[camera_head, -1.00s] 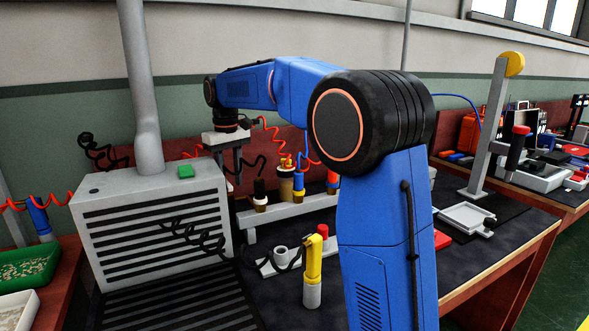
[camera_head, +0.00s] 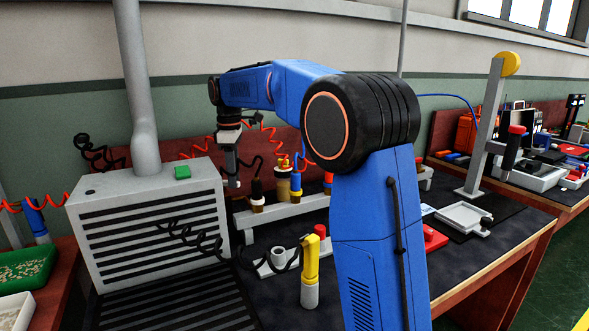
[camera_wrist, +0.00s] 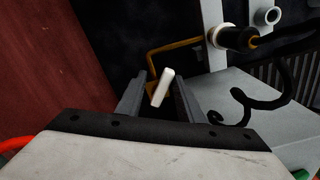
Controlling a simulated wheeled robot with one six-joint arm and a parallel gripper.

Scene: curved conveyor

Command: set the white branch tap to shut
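The white branch tap shows in the wrist view as a small white lever (camera_wrist: 163,87), tilted in the picture, on a dark-yellow pipe (camera_wrist: 160,50). My gripper (camera_wrist: 158,98) is open, with one dark finger on each side of the lever. Gaps show between the lever and both fingers, so I see no firm contact. In the head view my gripper (camera_head: 232,180) points down behind the grey slatted box, at the left end of the tool rail. The tap cannot be made out there.
The grey slatted box (camera_head: 150,225) stands close in front of my gripper. A grey rail (camera_head: 290,212) with several corded tools is to its right. A black coiled cord (camera_wrist: 265,110) hangs right of the fingers. A reddish wall panel (camera_wrist: 45,60) is on the left.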

